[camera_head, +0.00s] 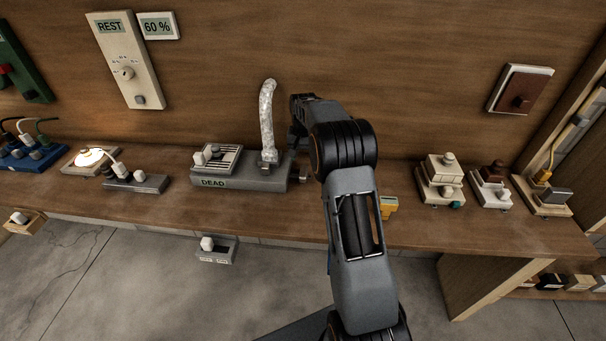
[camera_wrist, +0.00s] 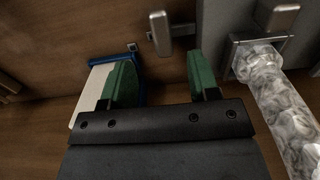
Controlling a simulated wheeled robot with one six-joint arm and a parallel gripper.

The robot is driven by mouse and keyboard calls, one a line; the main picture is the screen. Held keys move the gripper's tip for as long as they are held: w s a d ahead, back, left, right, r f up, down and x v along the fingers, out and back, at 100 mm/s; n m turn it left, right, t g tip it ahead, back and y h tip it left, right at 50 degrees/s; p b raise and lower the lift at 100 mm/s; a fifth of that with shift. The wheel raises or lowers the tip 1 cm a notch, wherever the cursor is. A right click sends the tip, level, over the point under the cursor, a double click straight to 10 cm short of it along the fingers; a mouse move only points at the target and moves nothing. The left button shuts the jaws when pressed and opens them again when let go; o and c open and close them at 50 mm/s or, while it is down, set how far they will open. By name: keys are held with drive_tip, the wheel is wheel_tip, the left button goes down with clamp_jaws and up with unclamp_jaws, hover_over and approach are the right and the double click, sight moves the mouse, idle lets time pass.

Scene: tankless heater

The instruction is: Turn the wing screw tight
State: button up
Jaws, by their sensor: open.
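A grey metal piece with a flat bar (camera_wrist: 160,33), which may be the wing screw, shows in the wrist view just ahead of the gap between my fingers. A similar bar (camera_wrist: 283,17) sits by the square hose bracket at the top right, so I cannot tell for sure which is the wing screw. My gripper (camera_wrist: 159,72) is open, its green fingers apart with nothing between them. The grey box marked DEAD (camera_head: 213,183) stands on the bench in the head view, with a round fitting (camera_head: 304,174) at its right end. My arm hides the fingertips there.
A white block with blue edges (camera_wrist: 90,92) lies behind my left finger. Several small devices stand along the bench at both sides.

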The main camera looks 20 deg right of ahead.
sight(303, 174)
wheel_tip(303, 174, down, 9)
drive_tip(key=shift+r+p, duration=0.1)
drive_tip(key=shift+p, duration=0.25)
drive_tip(key=c, duration=0.9)
